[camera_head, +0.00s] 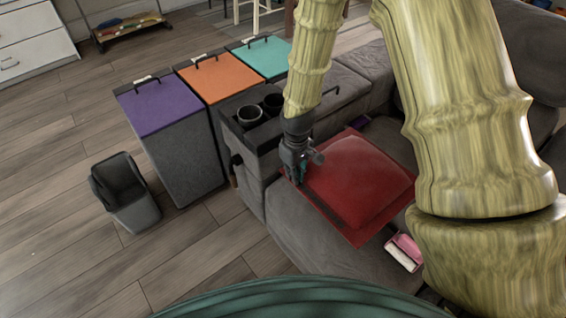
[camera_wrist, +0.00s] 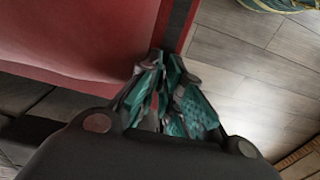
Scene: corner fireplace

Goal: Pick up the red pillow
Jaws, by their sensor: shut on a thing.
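The red pillow (camera_head: 358,184) lies on the seat of the grey sofa (camera_head: 290,232), with a flat darker border around its raised middle. My gripper (camera_head: 297,178) is at the pillow's left edge, pointing down. In the wrist view the pillow (camera_wrist: 75,35) fills the upper left, and its border runs down between my green-padded fingers (camera_wrist: 165,72). My gripper is shut on this border. The exact grip at the fingertips is partly hidden by the fingers.
A pink and white roller (camera_head: 404,250) lies in front of the pillow. A black cup-holder tray (camera_head: 262,118) sits on the armrest. Bins with purple (camera_head: 158,101), orange (camera_head: 218,76) and teal (camera_head: 262,55) lids stand left of the sofa. A dark open bin (camera_head: 126,194) stands on the floor.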

